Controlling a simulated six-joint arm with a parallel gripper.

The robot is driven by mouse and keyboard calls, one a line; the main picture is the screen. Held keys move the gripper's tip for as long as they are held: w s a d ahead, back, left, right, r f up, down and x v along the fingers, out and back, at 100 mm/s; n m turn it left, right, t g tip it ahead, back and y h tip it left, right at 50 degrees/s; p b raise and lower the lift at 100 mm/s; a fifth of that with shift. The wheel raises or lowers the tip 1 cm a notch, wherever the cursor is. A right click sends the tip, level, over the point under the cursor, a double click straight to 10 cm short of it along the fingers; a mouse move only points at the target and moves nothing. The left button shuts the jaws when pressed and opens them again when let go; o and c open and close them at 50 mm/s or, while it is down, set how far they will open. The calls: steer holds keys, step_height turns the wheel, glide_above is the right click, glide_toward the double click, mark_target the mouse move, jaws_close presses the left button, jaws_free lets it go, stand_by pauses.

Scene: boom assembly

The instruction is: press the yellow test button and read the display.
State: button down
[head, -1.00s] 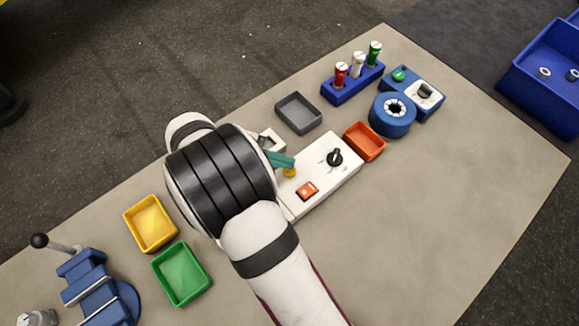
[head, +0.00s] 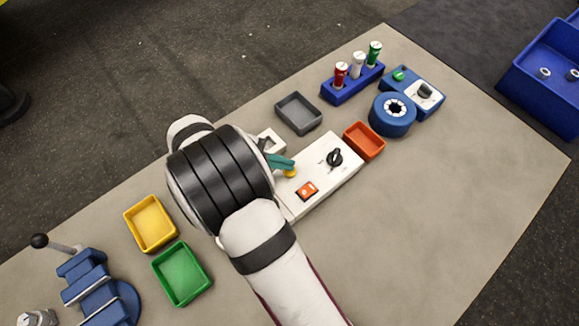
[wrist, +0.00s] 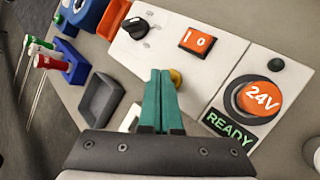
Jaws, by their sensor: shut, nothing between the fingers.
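The yellow test button (head: 290,171) is on the white panel (head: 325,168). In the wrist view the button (wrist: 176,77) shows partly behind my fingertips; whether they touch it I cannot tell. My gripper (head: 281,161) is shut and empty, its teal fingers pointing at the button area; it also shows in the wrist view (wrist: 160,78). The dark display (wrist: 230,127) reads READY in green, in the wrist view. Beside it a round orange part (wrist: 260,98) reads 24V. My arm hides this end of the panel in the head view.
The panel also has an orange rocker switch (head: 307,191) and a black knob (head: 335,157). A grey tray (head: 299,127) and an orange tray (head: 365,141) lie close by. Yellow (head: 150,224) and green (head: 182,274) trays are at left. The table's right front is clear.

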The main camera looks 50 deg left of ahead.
mark_target(284, 170)
steer(key=shift+f, duration=0.4)
steer(key=shift+r, duration=0.1)
stand_by(0.5)
steer(key=shift+r, duration=0.85)
steer(key=shift+r, duration=2.5)
steer(key=shift+d, duration=0.1)
